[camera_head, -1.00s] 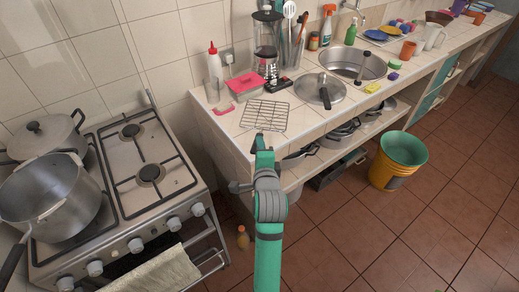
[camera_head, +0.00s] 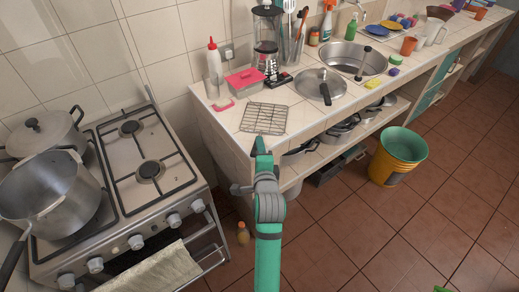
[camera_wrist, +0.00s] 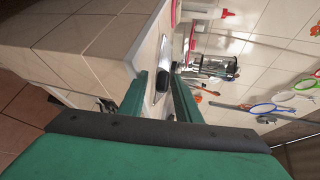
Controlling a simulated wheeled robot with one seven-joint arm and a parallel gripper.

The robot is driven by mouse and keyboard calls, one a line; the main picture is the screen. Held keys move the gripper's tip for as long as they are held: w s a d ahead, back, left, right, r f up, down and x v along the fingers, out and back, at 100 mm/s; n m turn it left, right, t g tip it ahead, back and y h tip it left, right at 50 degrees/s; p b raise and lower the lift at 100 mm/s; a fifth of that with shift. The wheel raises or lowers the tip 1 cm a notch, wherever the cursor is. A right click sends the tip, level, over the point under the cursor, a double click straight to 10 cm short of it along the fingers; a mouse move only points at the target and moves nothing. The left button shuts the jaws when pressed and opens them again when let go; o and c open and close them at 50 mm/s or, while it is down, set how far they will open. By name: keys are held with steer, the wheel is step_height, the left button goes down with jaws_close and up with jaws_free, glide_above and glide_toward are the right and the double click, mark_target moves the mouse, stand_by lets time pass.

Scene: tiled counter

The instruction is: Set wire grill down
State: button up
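The wire grill (camera_head: 264,118) lies flat on the tiled counter (camera_head: 228,121), near its front left corner, in the head view. My green arm rises from the bottom of that view and ends just in front of the grill and the counter edge. I cannot make out the grill in the wrist view.
The stove (camera_head: 150,190) with pots is at the left. A yellow-green bucket (camera_head: 398,158) stands on the floor.

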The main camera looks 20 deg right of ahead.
steer(key=shift+r, duration=0.15)
steer(key=v, duration=1.2)
steer(key=s+a+f+n, duration=0.7)
steer(key=s+f+n, duration=0.2)
steer(key=s+f, duration=0.3)
steer(key=s+a+n+y, duration=0.1)
steer(key=s+a+n, duration=0.1)
steer(key=s+n, duration=0.2)
steer(key=s+a+n, duration=0.2)
steer(key=s+n, duration=0.1)
steer(key=s, duration=0.7)
steer(key=s+a+n+y, duration=0.1)
steer(key=s+a+n, duration=0.1)
steer(key=s+n, duration=0.2)
steer(key=s, duration=0.3)
steer(key=shift+a+r+n+y, duration=0.3)
